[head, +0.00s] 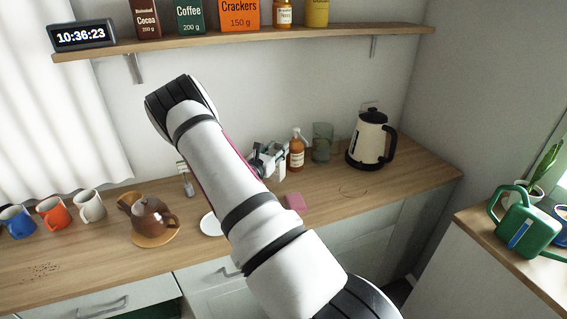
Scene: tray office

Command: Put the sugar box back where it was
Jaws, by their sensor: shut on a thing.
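No other sugar box shows on the shelf or the counter.
The wall shelf (250,42) holds a clock (82,36), cocoa, coffee, crackers and jars. A pink sponge (295,202) lies near the front edge.

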